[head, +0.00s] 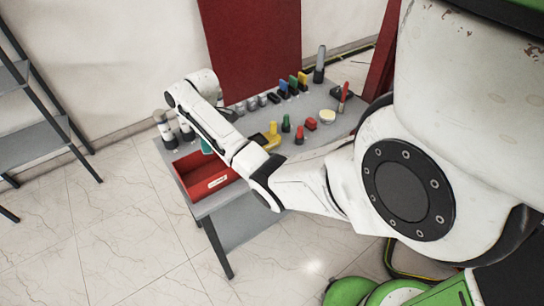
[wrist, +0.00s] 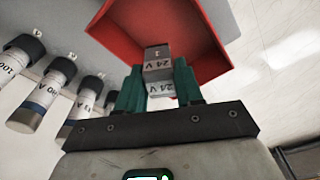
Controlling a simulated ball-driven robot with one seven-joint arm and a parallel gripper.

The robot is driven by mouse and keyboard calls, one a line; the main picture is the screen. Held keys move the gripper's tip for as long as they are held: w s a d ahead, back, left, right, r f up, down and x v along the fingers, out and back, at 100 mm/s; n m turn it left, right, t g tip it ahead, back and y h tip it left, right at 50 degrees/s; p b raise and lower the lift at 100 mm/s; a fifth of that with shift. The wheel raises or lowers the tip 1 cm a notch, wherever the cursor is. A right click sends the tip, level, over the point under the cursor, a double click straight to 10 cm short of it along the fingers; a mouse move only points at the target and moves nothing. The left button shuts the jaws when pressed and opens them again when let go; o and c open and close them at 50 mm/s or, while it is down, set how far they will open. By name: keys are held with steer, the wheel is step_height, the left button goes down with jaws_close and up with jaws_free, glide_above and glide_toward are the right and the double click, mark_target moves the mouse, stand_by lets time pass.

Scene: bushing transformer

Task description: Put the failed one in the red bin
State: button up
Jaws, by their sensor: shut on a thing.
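My gripper (wrist: 159,84) has green fingers and is shut on a small grey block (wrist: 158,67) marked "24 V" and "1". The red bin (wrist: 108,30) shows behind the held block in the wrist view, and the block is seen against its inside. In the head view the red bin (head: 206,187) sits at the near left corner of the grey table. My gripper (head: 206,146) shows only as a bit of green at the bin's far side, partly behind my arm. The held block is hidden there.
Several labelled cylinders (wrist: 44,98) stand in a row beside the bin; some show in the head view (head: 165,132). The grey table (head: 345,121) also holds a row of small grey blocks (head: 262,100), coloured parts (head: 303,80) and a yellow piece (head: 272,130).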

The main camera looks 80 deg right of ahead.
step_height(320, 180, down, 5)
steer(key=b, duration=0.3)
steer(key=shift+w+b, duration=0.1)
steer(key=shift+b, duration=0.3)
steer(key=o, duration=1.1)
steer(key=shift+o, duration=0.2)
steer(key=shift+r, duration=0.1)
steer(key=r, duration=0.6)
steer(key=s+r, duration=0.1)
steer(key=r, duration=0.2)
steer(key=shift+s+r+p, duration=0.1)
steer(key=shift+r+p, duration=0.15)
steer(key=shift+p, duration=0.1)
steer(key=shift+r+p, duration=0.6)
